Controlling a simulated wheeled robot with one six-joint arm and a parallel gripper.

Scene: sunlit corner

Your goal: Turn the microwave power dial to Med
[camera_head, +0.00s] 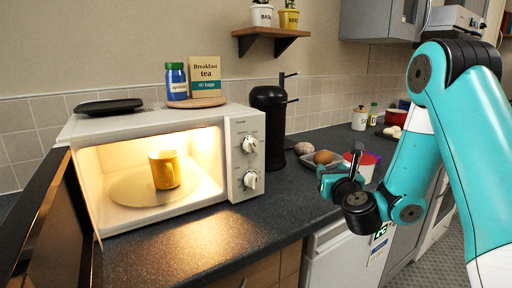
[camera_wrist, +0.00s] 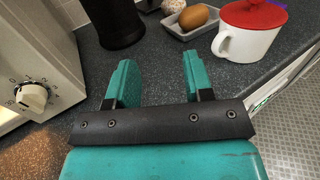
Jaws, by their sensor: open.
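The microwave (camera_head: 160,119) stands on the counter with its door (camera_head: 47,220) open to the left and its inside lit. Its right panel has an upper dial (camera_head: 250,144) and a lower dial (camera_head: 250,181); their markings are too small to read here. In the wrist view one dial (camera_wrist: 33,97) shows at the left edge with numbers around it. A yellow mug (camera_head: 165,170) stands on the turntable (camera_head: 130,190) inside. My gripper (camera_head: 338,174) is open and empty, right of the panel and apart from it; its two teal fingers (camera_wrist: 157,65) show in the wrist view.
A black appliance (camera_head: 268,125) stands behind the panel's right side. The counter (camera_head: 285,205) before the panel is clear.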

